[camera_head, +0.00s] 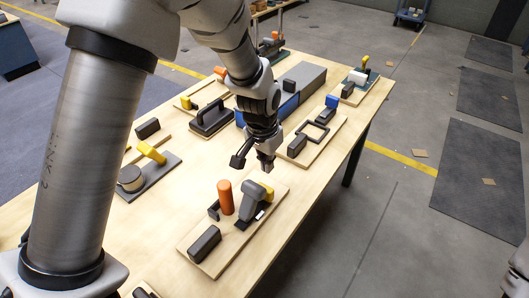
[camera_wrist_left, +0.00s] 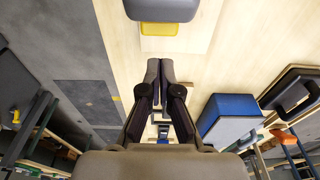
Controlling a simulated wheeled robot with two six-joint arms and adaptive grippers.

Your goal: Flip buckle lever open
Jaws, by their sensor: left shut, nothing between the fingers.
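A grey lever-like part (camera_head: 250,203) with a yellow end (camera_head: 265,191) stands on a light wooden board (camera_head: 209,269) in the near middle of the table; it looks like the buckle lever. The left wrist view shows a grey part (camera_wrist_left: 162,9) with a yellow strip (camera_wrist_left: 159,29) at the top, beyond my fingertips. My left gripper (camera_head: 266,164) hangs above and just behind this board, apart from the lever. Its fingers (camera_wrist_left: 160,68) are together and hold nothing. The lever's hinge is too small to make out. My right gripper does not show.
An orange cylinder (camera_head: 225,197) and a dark block (camera_head: 204,244) share the board. A yellow-handled fixture (camera_head: 151,152) lies to the left. A black-handled block (camera_head: 211,117), a blue-sided box (camera_head: 285,108) and a dark frame (camera_head: 313,132) stand behind. Bare table lies right of the board.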

